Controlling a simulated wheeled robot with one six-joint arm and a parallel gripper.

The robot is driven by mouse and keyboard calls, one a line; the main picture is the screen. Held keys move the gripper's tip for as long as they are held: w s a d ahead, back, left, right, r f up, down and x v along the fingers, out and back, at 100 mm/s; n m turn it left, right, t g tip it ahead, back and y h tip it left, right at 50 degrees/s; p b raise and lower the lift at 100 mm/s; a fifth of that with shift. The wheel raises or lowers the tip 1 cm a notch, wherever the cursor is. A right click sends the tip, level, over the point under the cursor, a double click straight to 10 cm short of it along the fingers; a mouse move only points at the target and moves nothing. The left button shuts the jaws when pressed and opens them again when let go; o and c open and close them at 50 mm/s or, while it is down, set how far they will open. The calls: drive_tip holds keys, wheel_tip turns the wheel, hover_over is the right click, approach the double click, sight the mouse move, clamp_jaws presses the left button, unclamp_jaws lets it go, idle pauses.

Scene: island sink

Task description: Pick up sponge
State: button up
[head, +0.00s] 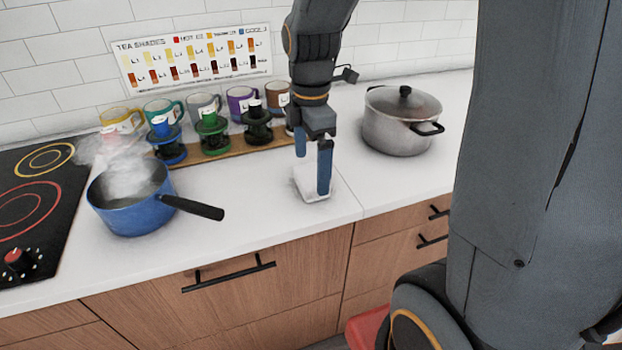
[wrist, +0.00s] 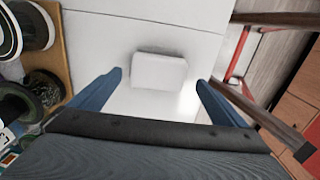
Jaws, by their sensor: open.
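A white, block-shaped object (head: 306,186), which looks like the sponge, lies on the white countertop (head: 260,205) near its front edge. In the wrist view the white sponge (wrist: 160,70) lies ahead, centred between the two blue fingers and apart from both. My gripper (head: 312,172) points down above the sponge, its fingers spread and empty. One finger hides part of the sponge in the head view. The gripper also shows in the wrist view (wrist: 160,79), open.
A blue saucepan (head: 130,210) steams to the left beside a black cooktop (head: 40,205). A lidded grey pot (head: 395,130) stands to the right. Mugs and small presses line a wooden board (head: 222,148) behind. The counter between saucepan and sponge is clear.

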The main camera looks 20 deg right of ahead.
sight(311, 175)
drive_tip(key=shift+w+f, duration=0.15)
drive_tip(key=shift+f, duration=1.6)
drive_tip(key=c, duration=1.1)
drive_tip(key=shift+r, duration=0.1)
wheel_tip(311, 175, up, 10)
drive_tip(key=shift+f+b, duration=0.1)
drive_tip(key=shift+b, duration=0.3)
drive_tip(key=o, duration=0.5)
drive_tip(key=c, duration=0.4)
